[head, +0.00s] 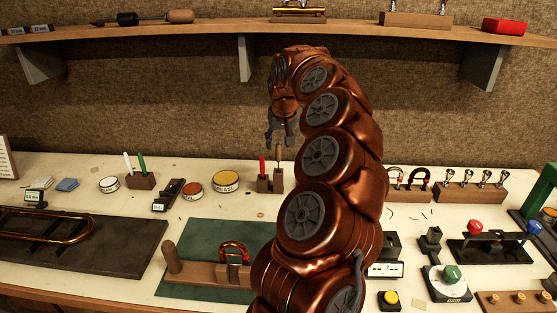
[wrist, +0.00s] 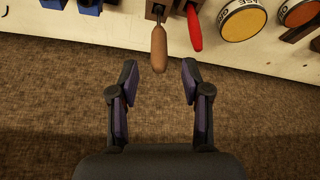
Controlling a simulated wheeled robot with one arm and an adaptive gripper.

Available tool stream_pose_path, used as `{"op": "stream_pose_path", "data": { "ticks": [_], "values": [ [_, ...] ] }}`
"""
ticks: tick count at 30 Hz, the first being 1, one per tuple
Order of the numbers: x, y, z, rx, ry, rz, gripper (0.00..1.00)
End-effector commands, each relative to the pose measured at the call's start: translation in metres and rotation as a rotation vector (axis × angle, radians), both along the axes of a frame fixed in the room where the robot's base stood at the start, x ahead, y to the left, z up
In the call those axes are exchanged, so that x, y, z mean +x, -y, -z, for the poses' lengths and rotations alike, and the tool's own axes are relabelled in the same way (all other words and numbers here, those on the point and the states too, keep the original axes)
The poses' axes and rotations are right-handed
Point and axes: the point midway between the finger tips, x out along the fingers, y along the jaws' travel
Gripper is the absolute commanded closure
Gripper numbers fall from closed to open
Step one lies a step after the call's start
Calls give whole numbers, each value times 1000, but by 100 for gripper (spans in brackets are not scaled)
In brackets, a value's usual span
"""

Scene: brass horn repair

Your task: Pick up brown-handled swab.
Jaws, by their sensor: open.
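The brown-handled swab (head: 278,157) stands upright in a small wooden holder (head: 264,185) at the back of the bench, beside a red-handled one (head: 262,164). In the wrist view the brown handle (wrist: 159,48) points toward my gripper (wrist: 158,72). Its rounded end lies about midway between the two fingertips, with a gap on each side. My gripper is open and empty. In the head view my gripper (head: 279,140) hangs just above the brown handle, fingers pointing down. The swab's lower part is hidden in the holder.
A second holder (head: 141,181) with white and green handles stands to the left. Round tins (head: 226,181) sit nearby. Horseshoe-shaped pieces and a wooden rack (head: 470,192) stand to the right. A shelf (head: 220,29) runs above and behind my arm.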

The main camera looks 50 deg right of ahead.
Motion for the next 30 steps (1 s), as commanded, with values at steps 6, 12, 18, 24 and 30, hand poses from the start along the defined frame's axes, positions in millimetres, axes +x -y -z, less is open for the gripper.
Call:
{"op": "stream_pose_path", "data": {
  "ticks": [6,12,18,24,30],
  "values": [
    [5,4,21,2,-2,0,52],
    [12,8,44,1,-4,-1,52],
    [13,9,46,-1,-2,-1,52],
    [13,9,45,-1,-2,-1,71],
    [13,9,45,0,-1,-1,92]
  ]
}}
